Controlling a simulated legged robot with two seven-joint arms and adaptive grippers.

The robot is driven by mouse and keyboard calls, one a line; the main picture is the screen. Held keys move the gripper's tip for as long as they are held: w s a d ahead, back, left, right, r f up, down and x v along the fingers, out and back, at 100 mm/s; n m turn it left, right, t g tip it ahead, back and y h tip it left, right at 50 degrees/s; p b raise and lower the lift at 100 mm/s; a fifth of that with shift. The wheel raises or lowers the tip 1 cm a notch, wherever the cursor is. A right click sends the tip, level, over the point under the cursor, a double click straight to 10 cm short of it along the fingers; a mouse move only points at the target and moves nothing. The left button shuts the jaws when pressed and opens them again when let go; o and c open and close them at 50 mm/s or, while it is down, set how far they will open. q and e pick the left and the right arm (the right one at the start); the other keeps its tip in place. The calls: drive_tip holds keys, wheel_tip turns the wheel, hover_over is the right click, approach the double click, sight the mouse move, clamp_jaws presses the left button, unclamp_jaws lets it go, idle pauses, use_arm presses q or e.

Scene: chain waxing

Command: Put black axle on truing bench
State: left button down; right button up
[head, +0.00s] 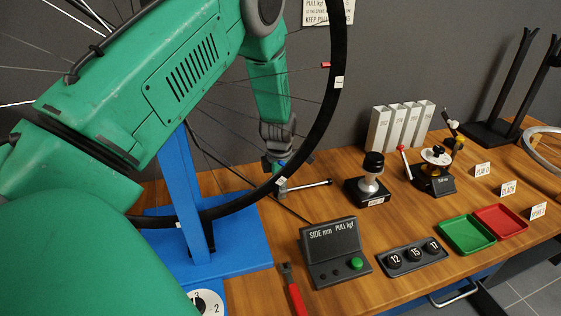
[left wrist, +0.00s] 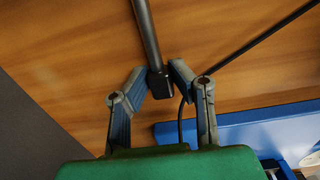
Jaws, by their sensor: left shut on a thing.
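My left gripper (head: 279,175) hangs over the wooden bench (head: 330,215), behind the rim of the large wheel. A slim grey rod with a dark end, likely the black axle (head: 308,186), sticks out to the right from its fingertips. In the left wrist view, my left gripper (left wrist: 160,80) is shut on the axle's black end block, and the grey shaft (left wrist: 146,32) runs away from it. The rod is close to the wood; I cannot tell whether it touches. My right gripper is not in view.
The wheel's black rim (head: 335,110) and blue stand (head: 230,255) are at the left. A gauge box (head: 335,250), a black-topped tool (head: 370,180), a dial device (head: 433,175) and green (head: 466,234) and red (head: 500,221) trays stand on the bench. Some wood between them is clear.

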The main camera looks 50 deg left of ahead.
use_arm(q)
drive_tip(key=c, duration=1.4)
unclamp_jaws()
drive_tip(key=shift+a+f, duration=0.1)
drive_tip(key=shift+a, duration=0.1)
drive_tip(key=shift+s, duration=0.1)
wheel_tip(320, 180, up, 12)
drive_tip(key=p, duration=0.4)
